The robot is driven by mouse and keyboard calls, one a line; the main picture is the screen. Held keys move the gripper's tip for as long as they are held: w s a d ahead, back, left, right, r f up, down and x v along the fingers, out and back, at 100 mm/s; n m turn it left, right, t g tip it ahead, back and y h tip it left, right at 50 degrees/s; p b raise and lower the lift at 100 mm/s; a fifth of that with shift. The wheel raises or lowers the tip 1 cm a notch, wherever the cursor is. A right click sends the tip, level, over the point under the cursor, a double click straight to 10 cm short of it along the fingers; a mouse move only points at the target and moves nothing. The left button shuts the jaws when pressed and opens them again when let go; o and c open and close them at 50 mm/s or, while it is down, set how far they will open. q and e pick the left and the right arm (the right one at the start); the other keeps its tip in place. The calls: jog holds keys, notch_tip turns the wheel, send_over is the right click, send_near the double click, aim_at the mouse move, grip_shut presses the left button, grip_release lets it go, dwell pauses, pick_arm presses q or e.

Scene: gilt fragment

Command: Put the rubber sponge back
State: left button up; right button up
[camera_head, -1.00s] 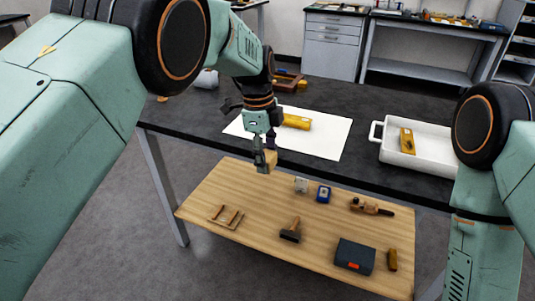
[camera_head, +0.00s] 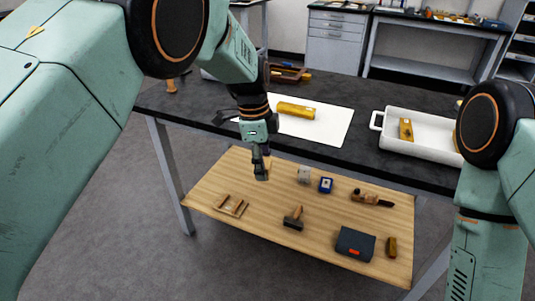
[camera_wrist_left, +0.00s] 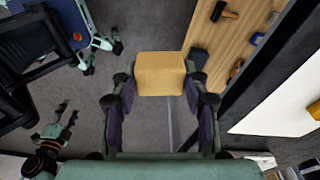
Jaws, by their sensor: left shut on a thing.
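The rubber sponge, a tan-yellow block (camera_wrist_left: 160,73), is pinched between the fingers of my left gripper (camera_wrist_left: 159,88). In the head view my left gripper (camera_head: 260,168) hangs in front of the dark tabletop's near edge, by the rear left part of the wooden lower shelf (camera_head: 215,180). There the sponge is mostly hidden behind the fingers; only a small tan part (camera_head: 267,163) shows. In the wrist view the block is clear of the fingers at its front and appears beside the shelf's edge.
The shelf holds a wooden rack (camera_head: 231,206), a hammer (camera_head: 294,219), a blue item (camera_head: 326,185), a plane (camera_head: 372,198), a dark case (camera_head: 355,243) and a gold-brown block (camera_head: 392,247). Above, a gold piece (camera_head: 296,110) lies on white sheet (camera_head: 335,125), near a white tray (camera_head: 377,122).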

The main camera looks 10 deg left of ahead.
jog(key=shift+w, duration=0.25)
jog(key=shift+c, duration=2)
pick_arm(q)
jog(key=s+a+f+n+t+y, duration=0.1)
jog(key=s+a+f+n, duration=0.9)
jog(key=s+f+n, duration=0.4)
jog(key=s+n, duration=0.1)
jog(key=n, duration=0.4)
jog(key=shift+s+a, duration=0.2)
jog(key=shift+s, duration=0.1)
